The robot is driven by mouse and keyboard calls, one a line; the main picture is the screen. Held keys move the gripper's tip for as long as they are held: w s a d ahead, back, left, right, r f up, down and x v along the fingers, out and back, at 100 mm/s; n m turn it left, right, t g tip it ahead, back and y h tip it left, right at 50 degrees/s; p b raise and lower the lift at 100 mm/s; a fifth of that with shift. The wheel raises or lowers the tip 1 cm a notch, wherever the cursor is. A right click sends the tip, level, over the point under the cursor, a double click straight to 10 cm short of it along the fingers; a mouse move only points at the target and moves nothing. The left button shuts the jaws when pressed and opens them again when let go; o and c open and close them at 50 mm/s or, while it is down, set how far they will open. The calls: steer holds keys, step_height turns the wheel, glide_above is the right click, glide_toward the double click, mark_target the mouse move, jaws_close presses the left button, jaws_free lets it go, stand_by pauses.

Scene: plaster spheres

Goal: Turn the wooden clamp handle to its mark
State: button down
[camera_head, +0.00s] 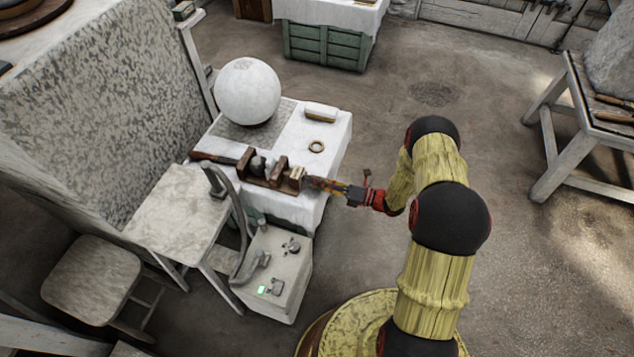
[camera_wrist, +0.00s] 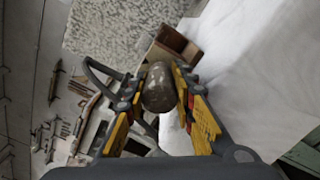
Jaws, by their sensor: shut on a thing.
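The wooden clamp (camera_head: 268,178), brown with upright blocks, lies along the front of the white-clothed table. One end of its brown wood also shows in the wrist view (camera_wrist: 176,44). My gripper (camera_head: 309,182) reaches in from the right at the clamp's right end. In the wrist view its yellow and red fingers (camera_wrist: 157,82) stand on both sides of a rounded, brownish-grey knob, the clamp handle (camera_wrist: 158,92), and are shut on it. The handle is hardly visible in the head view. I cannot make out the mark.
A white sphere (camera_head: 247,91) sits on a speckled pad behind the clamp. A small ring (camera_head: 316,146) and a pale block (camera_head: 321,112) lie on the cloth (camera_head: 338,130). A grey machine box (camera_head: 273,278) stands in front.

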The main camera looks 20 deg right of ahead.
steer(key=m, duration=0.4)
steer(key=shift+m, duration=0.3)
steer(key=m+p, duration=0.1)
steer(key=m, duration=0.4)
steer(key=shift+m, duration=0.3)
steer(key=m+p, duration=0.1)
steer(key=m, duration=0.3)
steer(key=shift+m, duration=0.3)
steer(key=m+p, duration=0.1)
steer(key=m, duration=0.4)
steer(key=shift+m+h, duration=0.3)
steer(key=m+p, duration=0.1)
steer(key=m, duration=0.4)
steer(key=m+p, duration=0.1)
steer(key=m, duration=0.4)
steer(key=m+p, duration=0.1)
steer(key=m, duration=0.4)
steer(key=shift+f, duration=0.1)
steer(key=shift+m, duration=2.5)
steer(key=shift+s+p, duration=0.1)
steer(key=shift+p, duration=0.2)
